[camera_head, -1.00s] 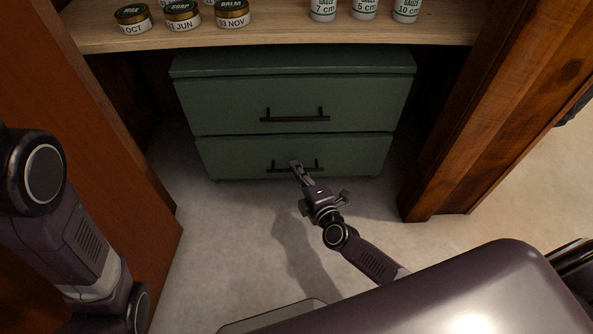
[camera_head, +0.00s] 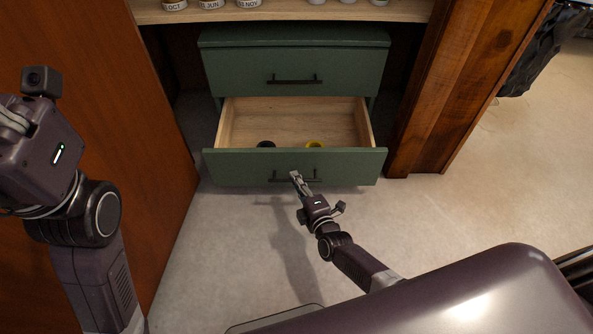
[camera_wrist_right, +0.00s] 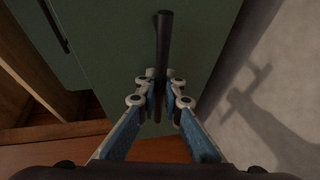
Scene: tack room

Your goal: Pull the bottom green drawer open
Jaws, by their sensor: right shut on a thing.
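The bottom green drawer (camera_head: 235,168) stands pulled out, its pale wooden inside showing. A small dark round thing (camera_head: 266,145) and a yellow round thing (camera_head: 314,145) lie in it, partly hidden by the drawer front. My right gripper (camera_head: 297,177) is at the front of this drawer, shut on its dark bar handle (camera_head: 311,180). In the right wrist view, the fingers (camera_wrist_right: 160,92) close around the handle bar (camera_wrist_right: 164,40). My left arm is at the left, and its gripper (camera_head: 14,122) is only partly in view, so its fingers cannot be judged.
The closed top green drawer (camera_head: 350,68) has its own dark handle (camera_head: 293,81). A wooden shelf (camera_head: 290,13) with several jars runs above. A brown wooden panel (camera_head: 120,110) stands left and a wooden post (camera_head: 445,90) right. The floor before the drawer is clear.

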